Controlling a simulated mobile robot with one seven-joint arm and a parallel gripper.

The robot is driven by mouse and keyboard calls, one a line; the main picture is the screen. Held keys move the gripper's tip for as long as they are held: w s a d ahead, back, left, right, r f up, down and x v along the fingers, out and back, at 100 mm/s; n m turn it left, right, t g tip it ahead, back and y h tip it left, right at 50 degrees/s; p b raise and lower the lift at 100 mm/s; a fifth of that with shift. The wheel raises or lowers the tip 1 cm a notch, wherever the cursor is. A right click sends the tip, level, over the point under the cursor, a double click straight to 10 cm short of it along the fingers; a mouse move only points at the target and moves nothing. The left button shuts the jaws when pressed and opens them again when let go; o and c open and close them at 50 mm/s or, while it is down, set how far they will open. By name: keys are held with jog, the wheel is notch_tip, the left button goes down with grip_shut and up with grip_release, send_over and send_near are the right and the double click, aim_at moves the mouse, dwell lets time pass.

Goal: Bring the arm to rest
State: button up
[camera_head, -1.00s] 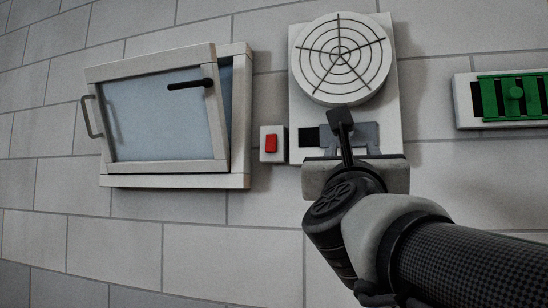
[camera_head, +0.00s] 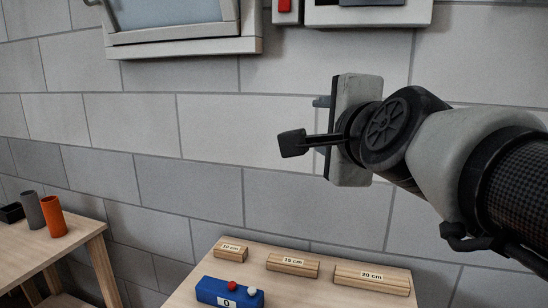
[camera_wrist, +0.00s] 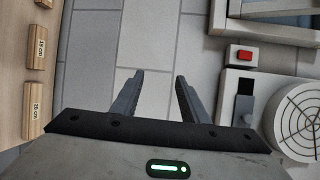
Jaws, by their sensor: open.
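My gripper (camera_head: 319,126) is in front of the grey block wall, above the table with the battens. It points left in the head view and touches nothing. In the wrist view, its two dark fingers (camera_wrist: 159,82) stand apart with only wall between them, so it is open and empty. My arm comes in from the right edge of the head view.
Wooden battens labelled 10 cm (camera_head: 230,250), 15 cm (camera_head: 292,265) and 20 cm (camera_head: 372,278) lie below, behind a blue box (camera_head: 215,292). A window (camera_head: 190,45) and a fan panel (camera_wrist: 240,125) are on the wall. Orange (camera_head: 52,217) and grey (camera_head: 28,211) cylinders stand left.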

jog(key=s+d+f+n+g+h, duration=0.1)
jog(key=s+d+f+n+g, duration=0.15)
jog(key=s+f+n, duration=0.4)
jog(key=s+d+f+n+g, duration=0.1)
jog(key=s+f+n+g, duration=0.25)
jog(key=f, duration=0.65)
jog(key=s+d+f+n+g+h, duration=0.1)
jog(key=s+d+f+n+g, duration=0.1)
jog(key=s+f+n+g, duration=0.35)
notch_tip(320, 180, up, 14)
jog(key=s+n+p, duration=0.1)
jog(key=n+p, duration=0.1)
jog(key=p, duration=1.6)
jog(key=shift+d+t, duration=0.3)
jog(key=shift+t, duration=0.05)
